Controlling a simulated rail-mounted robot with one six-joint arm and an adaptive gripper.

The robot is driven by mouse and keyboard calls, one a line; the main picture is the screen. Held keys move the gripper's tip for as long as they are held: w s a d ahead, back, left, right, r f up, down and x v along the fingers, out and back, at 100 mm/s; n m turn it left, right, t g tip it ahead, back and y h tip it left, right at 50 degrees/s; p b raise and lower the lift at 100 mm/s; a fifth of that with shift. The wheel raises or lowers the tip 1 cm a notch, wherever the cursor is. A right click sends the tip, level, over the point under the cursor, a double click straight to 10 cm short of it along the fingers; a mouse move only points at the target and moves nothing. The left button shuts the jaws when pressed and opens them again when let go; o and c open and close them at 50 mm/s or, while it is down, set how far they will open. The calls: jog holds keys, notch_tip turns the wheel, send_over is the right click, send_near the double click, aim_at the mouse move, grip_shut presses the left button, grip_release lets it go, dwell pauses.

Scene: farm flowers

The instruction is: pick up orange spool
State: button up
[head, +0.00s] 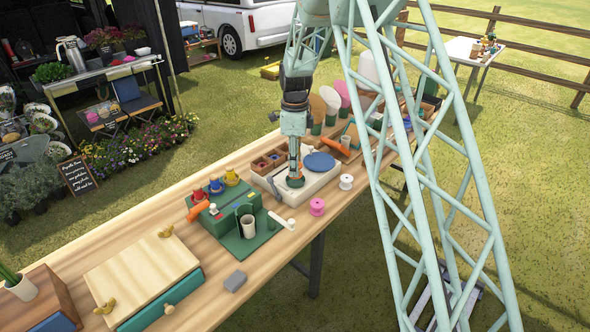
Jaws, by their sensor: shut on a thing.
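My gripper (295,181) points down over the white flat device in the middle of the table. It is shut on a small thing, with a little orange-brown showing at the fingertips. This looks like the orange spool, but the fingers hide most of it. I cannot tell whether it touches the surface below. No other orange spool stands out. A pink spool (317,206) and a white spool (346,182) stand upright to the right of my gripper.
The white device (314,181) has a blue disc (319,162) beside my gripper. A green stand (222,214) with colored cups and a beige cup (248,226) is to the left. A wooden box (143,275) lies front left. Wooden trays (270,161) stand behind. Bare table lies around the grey block (235,281).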

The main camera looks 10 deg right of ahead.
jog(key=s+r, duration=0.1)
jog(key=s, duration=1.5)
jog(key=shift+r, duration=0.2)
